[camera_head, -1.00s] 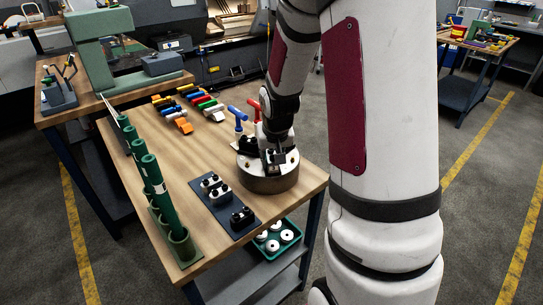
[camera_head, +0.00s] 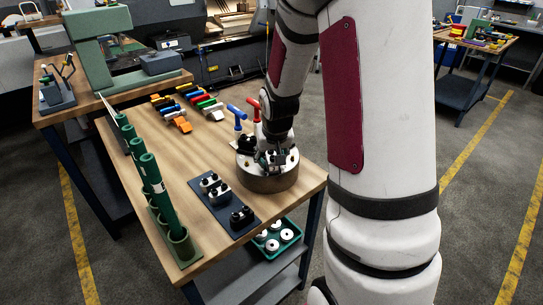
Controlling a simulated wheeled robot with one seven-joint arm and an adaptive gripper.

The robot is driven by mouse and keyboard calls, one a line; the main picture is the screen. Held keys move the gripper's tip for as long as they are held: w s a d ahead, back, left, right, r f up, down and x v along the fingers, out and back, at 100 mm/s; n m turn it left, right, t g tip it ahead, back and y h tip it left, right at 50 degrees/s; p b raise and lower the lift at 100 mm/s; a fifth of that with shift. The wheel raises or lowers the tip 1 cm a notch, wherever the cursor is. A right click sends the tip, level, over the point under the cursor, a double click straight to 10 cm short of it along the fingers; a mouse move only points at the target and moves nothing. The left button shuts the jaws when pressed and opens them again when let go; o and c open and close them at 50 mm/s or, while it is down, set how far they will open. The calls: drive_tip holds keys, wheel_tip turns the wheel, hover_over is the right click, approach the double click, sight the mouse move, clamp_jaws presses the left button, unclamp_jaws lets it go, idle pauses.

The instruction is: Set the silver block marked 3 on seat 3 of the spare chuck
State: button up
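The spare chuck (camera_head: 267,182) is a round, dark-sided disc with a pale top near the right edge of the wooden table. My gripper (camera_head: 275,159) is low over the chuck's top. Its fingers are small and partly hidden by the wrist, so I cannot tell whether they are open or what is between them. A dark block (camera_head: 247,144) shows at the chuck's far left side. Two silver blocks (camera_head: 214,187) and a black block (camera_head: 242,217) lie on a dark plate (camera_head: 222,219) in front of the chuck. No number marks or seat numbers are readable.
Green tubes (camera_head: 151,177) stand in a rack along the table's left edge. Red and blue-handled tools (camera_head: 238,115) stand behind the chuck. Coloured tools (camera_head: 190,103) lie further back. A green bin with white rings (camera_head: 283,237) sits below the table. Bare wood lies mid-table.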

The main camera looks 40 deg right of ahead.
idle(0.3)
drive_tip(key=shift+s+a+r, duration=0.1)
drive_tip(key=shift+r, duration=0.2)
drive_tip(key=v, duration=1.1)
drive_tip(key=shift+s, duration=0.15)
drive_tip(key=shift+a+r, duration=0.15)
drive_tip(key=s+a+r+n+y, duration=0.1)
drive_tip(key=s+a+r, duration=0.3)
drive_tip(key=s+a, duration=0.4)
drive_tip(key=s+a+r+n+y, duration=0.1)
drive_tip(key=s+a+r+n, duration=0.3)
drive_tip(key=s+a, duration=0.5)
drive_tip(key=shift+s+a+r+n+t, duration=0.15)
drive_tip(key=shift+s+r+n+t, duration=0.2)
drive_tip(key=shift+s, duration=0.3)
